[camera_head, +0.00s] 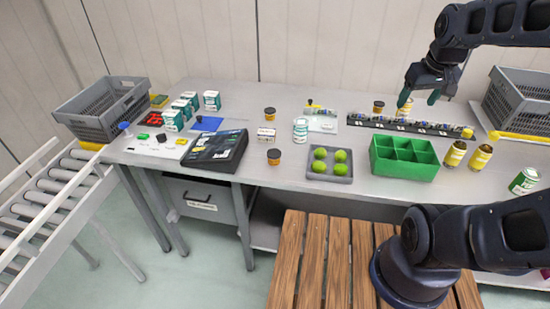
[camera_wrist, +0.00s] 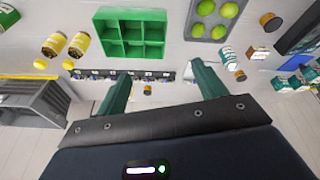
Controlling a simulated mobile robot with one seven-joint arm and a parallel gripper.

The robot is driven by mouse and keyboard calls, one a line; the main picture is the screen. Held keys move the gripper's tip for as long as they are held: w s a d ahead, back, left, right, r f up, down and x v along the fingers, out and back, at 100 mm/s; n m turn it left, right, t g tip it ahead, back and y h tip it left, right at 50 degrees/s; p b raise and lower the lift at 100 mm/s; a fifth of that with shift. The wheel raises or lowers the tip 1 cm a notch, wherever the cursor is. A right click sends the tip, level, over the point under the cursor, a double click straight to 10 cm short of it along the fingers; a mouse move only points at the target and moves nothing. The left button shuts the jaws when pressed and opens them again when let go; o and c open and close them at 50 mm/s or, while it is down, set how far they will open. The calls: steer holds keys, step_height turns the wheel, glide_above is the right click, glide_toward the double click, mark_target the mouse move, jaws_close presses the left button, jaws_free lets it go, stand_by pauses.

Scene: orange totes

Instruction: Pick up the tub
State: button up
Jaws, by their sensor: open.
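No single thing is plainly marked as the tub. A white and green round container (camera_head: 300,129) stands upright on the grey table; it also shows in the wrist view (camera_wrist: 228,57). Small dark jars with orange-brown bands stand nearby, one behind it (camera_head: 270,114), one in front (camera_head: 274,157) and one behind the black rack (camera_head: 378,107). My gripper (camera_head: 419,98) is open and empty, above the back right of the table, with its green fingers apart. In the wrist view the fingers (camera_wrist: 160,75) point toward the rack, and a small jar (camera_wrist: 147,88) shows between them, apart from both.
A long black rack (camera_head: 410,125) lies below my gripper. Grey crates (camera_head: 104,107) (camera_head: 518,100) stand at both ends. Bare table shows left of the tray.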

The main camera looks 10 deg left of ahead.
steer(key=w+a+f+n+g, duration=0.1)
steer(key=w+a+f+n, duration=0.2)
steer(key=w+a+n, duration=0.55)
steer(key=n+g, duration=0.3)
steer(key=n, duration=0.6)
glide_above(274, 153)
step_height(274, 153, down, 18)
steer(key=shift+f, duration=5.1)
steer(key=c, duration=1)
steer(key=shift+o, duration=0.2)
steer(key=shift+r, duration=0.2)
